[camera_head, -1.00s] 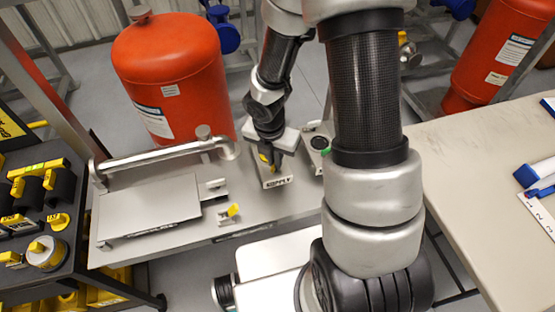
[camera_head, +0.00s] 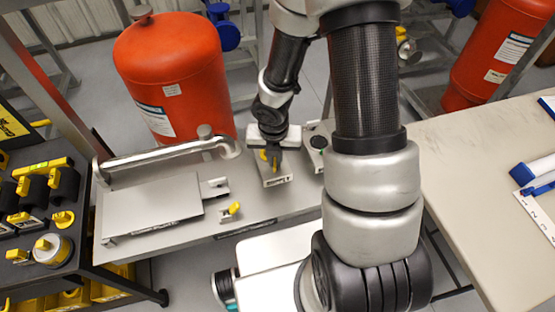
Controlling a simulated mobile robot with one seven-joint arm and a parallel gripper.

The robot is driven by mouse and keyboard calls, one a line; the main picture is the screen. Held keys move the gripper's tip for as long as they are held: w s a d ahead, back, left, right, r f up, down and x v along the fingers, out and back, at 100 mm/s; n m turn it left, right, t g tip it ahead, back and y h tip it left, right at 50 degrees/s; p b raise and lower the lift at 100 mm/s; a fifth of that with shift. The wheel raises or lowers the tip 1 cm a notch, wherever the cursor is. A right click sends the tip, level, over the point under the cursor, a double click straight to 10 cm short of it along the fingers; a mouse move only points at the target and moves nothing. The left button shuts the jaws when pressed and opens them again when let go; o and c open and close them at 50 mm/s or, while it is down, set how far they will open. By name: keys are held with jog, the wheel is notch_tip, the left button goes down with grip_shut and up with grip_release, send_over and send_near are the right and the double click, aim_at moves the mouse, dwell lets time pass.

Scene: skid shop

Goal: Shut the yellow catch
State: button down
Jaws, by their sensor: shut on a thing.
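My gripper (camera_head: 272,163) points down over a small grey block-shaped fitting (camera_head: 276,181) on the grey bench plate. Its fingers are shut on a small yellow part (camera_head: 264,156), which I take for the yellow catch; the fingers hide most of it. I cannot tell how far the catch is turned. A second yellow piece (camera_head: 234,208) sits on a small metal bracket to the left, apart from the gripper.
A grey plate bench (camera_head: 258,208) carries a bent metal pipe (camera_head: 170,155) and a flat panel (camera_head: 150,208). A second grey fitting (camera_head: 318,143) stands right of the gripper. A red tank (camera_head: 175,75) stands behind. A pale table (camera_head: 470,190) is at right.

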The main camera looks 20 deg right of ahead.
jog(key=shift+r+n+p, duration=0.15)
jog(key=shift+n+p, duration=0.25)
jog(key=shift+n, duration=0.2)
jog(key=shift+n+y+p, duration=0.3)
jog(key=shift+n+p, duration=0.2)
jog(key=shift+n, duration=0.6)
jog(key=c, duration=1.9)
grip_release()
jog(key=shift+n, duration=0.4)
jog(key=shift+r, duration=3.35)
